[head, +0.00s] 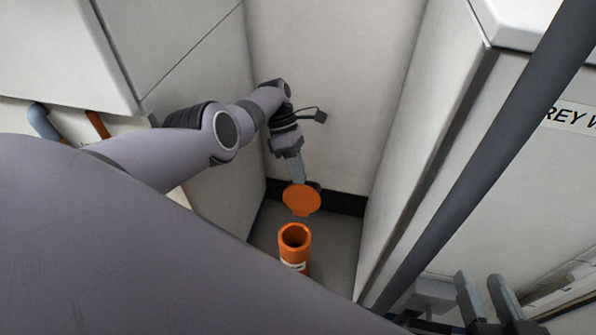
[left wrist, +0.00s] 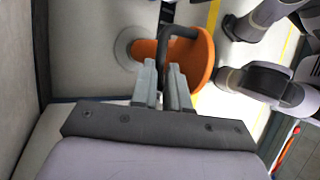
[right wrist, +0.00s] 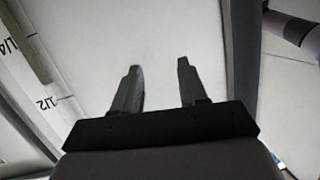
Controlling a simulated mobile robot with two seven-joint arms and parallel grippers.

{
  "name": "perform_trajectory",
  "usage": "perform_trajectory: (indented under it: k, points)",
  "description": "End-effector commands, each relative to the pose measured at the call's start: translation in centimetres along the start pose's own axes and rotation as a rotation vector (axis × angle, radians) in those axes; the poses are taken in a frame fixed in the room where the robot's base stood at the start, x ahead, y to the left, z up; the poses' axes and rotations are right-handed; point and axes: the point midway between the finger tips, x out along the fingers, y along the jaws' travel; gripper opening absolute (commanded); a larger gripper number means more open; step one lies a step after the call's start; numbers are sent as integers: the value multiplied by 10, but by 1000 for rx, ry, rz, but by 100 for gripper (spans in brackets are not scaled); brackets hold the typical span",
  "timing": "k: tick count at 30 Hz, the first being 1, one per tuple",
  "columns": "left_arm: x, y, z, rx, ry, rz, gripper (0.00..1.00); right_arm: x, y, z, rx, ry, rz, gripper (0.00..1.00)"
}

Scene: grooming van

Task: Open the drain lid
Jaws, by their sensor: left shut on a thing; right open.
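The orange drain lid (head: 301,199) is a round disc, raised behind and above the mouth of the orange drain pipe (head: 294,238). The pipe stands upright and its round mouth is uncovered. A small gap shows between lid and mouth; I cannot tell if a hinge joins them. My left gripper (head: 297,180) is shut on the lid's dark handle. In the left wrist view, the left fingers (left wrist: 166,72) close at the dark loop handle (left wrist: 178,33) on the orange lid (left wrist: 202,60). My right gripper (head: 483,284) is open and empty at lower right; its fingers (right wrist: 158,75) stand apart in the right wrist view.
The pipe stands in a narrow recess between a left cabinet (head: 215,185) and a white tank (head: 425,150) on the right. A pale wall (head: 325,90) closes the back. A dark diagonal bar (head: 490,150) crosses the right side. Grey floor (head: 335,245) shows around the pipe.

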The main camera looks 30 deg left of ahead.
Motion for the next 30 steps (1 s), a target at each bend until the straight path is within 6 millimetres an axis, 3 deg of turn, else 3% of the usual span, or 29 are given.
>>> perform_trajectory:
  k: [1,11,12,13,14,23,30]
  points:
    - [4,-2,-13,-15,25,-15,0,0,0,1,-1,-1,1,43]
    - [4,-2,-13,-15,26,-16,0,-1,0,0,-2,1,1,43]
    - [4,-2,-13,-14,26,-16,24,-1,0,0,-2,1,0,43]
    - [4,-2,-13,-14,26,-16,34,-1,0,0,-2,1,0,43]
    - [4,-2,-13,-14,26,-16,38,-1,0,0,-2,2,0,43]
    - [2,-3,-12,-14,26,-13,38,0,0,-4,-2,6,-1,43]
    - [-18,-12,-3,-12,25,-9,38,8,-7,-7,78,-46,-33,43]
